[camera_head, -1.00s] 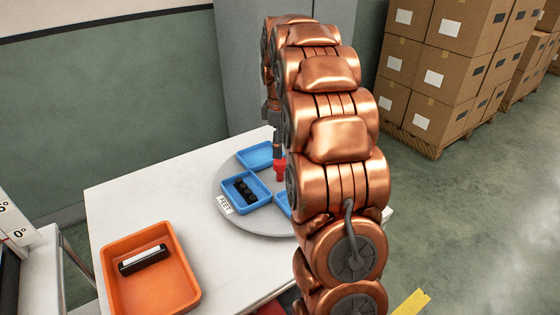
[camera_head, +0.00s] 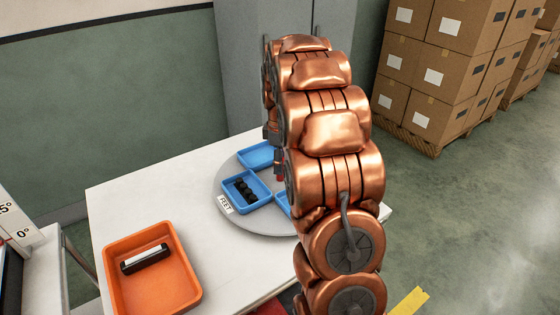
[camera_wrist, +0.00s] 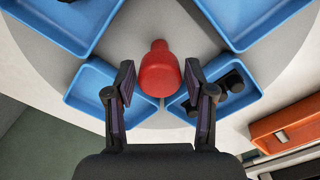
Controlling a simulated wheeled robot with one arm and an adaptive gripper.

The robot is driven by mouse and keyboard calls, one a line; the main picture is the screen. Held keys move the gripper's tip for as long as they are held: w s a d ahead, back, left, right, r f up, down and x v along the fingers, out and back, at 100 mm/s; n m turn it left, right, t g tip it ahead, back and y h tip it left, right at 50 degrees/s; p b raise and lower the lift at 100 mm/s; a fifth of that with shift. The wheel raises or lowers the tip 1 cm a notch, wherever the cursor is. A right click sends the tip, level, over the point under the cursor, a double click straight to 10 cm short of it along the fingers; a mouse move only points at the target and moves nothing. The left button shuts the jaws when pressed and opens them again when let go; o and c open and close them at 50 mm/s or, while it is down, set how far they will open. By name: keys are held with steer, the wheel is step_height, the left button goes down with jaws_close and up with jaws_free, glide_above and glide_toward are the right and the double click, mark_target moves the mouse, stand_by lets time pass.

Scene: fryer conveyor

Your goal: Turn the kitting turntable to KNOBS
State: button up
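The grey kitting turntable (camera_head: 250,224) sits on the white table with several blue trays on it. Its FEET label (camera_head: 225,204) faces front left, beside a blue tray (camera_head: 257,206) holding black feet (camera_head: 246,190). I see no KNOBS label. The red centre handle (camera_wrist: 160,72) stands up from the disc in the wrist view. My gripper (camera_wrist: 159,82) is open, with one finger on each side of the handle; I cannot tell whether either touches it. In the head view my arm hides the disc's right part and most of the handle.
An orange bin (camera_head: 152,273) with a black-and-white part (camera_head: 145,258) stands at the table's front left. Bare table (camera_head: 130,197) lies left of the disc. A grey cabinet (camera_head: 245,70) stands behind. Stacked cartons (camera_head: 440,70) are far right.

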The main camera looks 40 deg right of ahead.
jaws_close()
